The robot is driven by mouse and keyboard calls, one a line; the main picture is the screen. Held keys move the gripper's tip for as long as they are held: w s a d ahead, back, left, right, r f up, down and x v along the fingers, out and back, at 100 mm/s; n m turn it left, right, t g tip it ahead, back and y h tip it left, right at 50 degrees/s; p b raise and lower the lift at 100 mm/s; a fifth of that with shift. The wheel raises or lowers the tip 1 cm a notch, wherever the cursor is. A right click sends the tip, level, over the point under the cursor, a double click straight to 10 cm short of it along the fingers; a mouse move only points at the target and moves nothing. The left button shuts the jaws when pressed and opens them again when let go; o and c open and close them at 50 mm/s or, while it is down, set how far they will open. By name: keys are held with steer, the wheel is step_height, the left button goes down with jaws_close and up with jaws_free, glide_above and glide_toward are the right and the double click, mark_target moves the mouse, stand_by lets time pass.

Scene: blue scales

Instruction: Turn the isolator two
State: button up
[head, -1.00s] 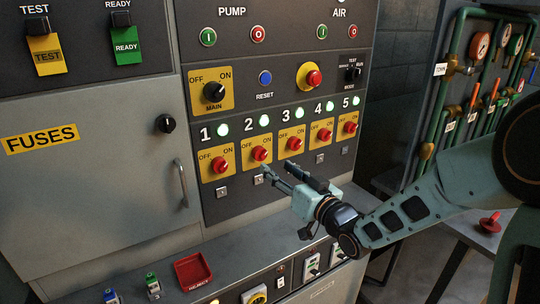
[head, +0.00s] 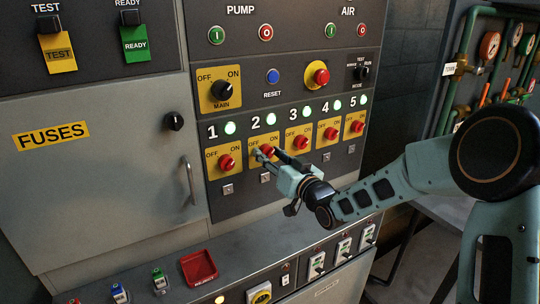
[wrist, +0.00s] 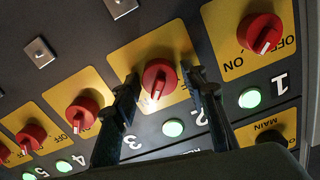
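Isolator two is a red rotary knob (head: 268,149) on a yellow plate, second from the left in the row, under the numeral 2 and a lit green lamp (head: 270,119). In the wrist view its knob (wrist: 160,77) has a white mark that points down in the picture. My gripper (head: 266,153) is at this knob in the head view and partly covers its plate. In the wrist view my gripper (wrist: 161,75) is open, one finger on each side of the knob. Small gaps show between the fingers and the knob, and I cannot tell whether they touch.
Isolator one (head: 227,162) and isolator three (head: 300,142) sit close on either side, with more knobs to the right. The main switch (head: 222,90) is above. A ledge with a red tray (head: 199,268) lies below. Green pipes with gauges (head: 490,45) stand at right.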

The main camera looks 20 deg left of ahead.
steer(key=c, duration=0.8)
steer(key=shift+f+n+b, duration=0.15)
steer(key=shift+n+b, duration=0.15)
steer(key=shift+b, duration=0.2)
steer(key=n+b, duration=0.1)
steer(key=b, duration=0.1)
steer(key=n+b, duration=0.1)
steer(key=b, duration=0.1)
steer(key=shift+f+b, duration=0.25)
steer(key=shift+b, duration=0.05)
steer(key=n+b, duration=0.4)
steer(key=b, duration=0.1)
steer(key=n+b, duration=0.6)
steer(key=b, duration=0.2)
steer(key=shift+r, duration=0.1)
steer(key=n+b, duration=0.3)
steer(key=n, duration=0.1)
steer(key=shift+r, duration=0.1)
steer(key=shift+r+n+b, duration=0.1)
steer(key=shift+n+b, duration=0.5)
